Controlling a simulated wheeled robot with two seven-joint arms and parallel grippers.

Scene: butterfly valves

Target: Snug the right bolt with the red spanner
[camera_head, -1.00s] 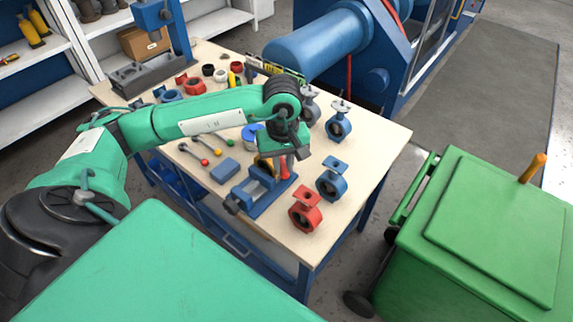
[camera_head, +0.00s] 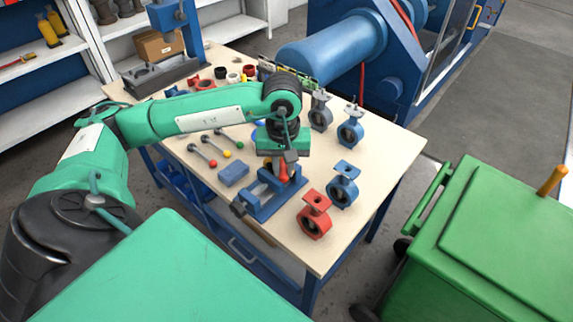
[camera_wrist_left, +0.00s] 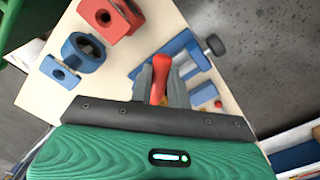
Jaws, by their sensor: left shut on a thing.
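The red spanner (camera_wrist_left: 159,82) is held upright between the fingers of my left gripper (camera_wrist_left: 160,84), its red end pointing away from the wrist in the left wrist view. In the head view my left gripper (camera_head: 283,165) points down over the blue vise (camera_head: 262,207), with a bit of the red spanner (camera_head: 283,175) showing below it. The vise (camera_wrist_left: 192,58) lies right beside the fingers in the left wrist view. I cannot make out the right bolt; the gripper and vise cover that spot. My right gripper is not in view.
A red valve body (camera_head: 314,222) and a blue one (camera_head: 343,186) stand right of the vise. A blue block (camera_head: 233,174) and several ball-ended levers (camera_head: 204,152) lie left of it. More valves stand at the back. A green bin (camera_head: 490,245) stands right of the bench.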

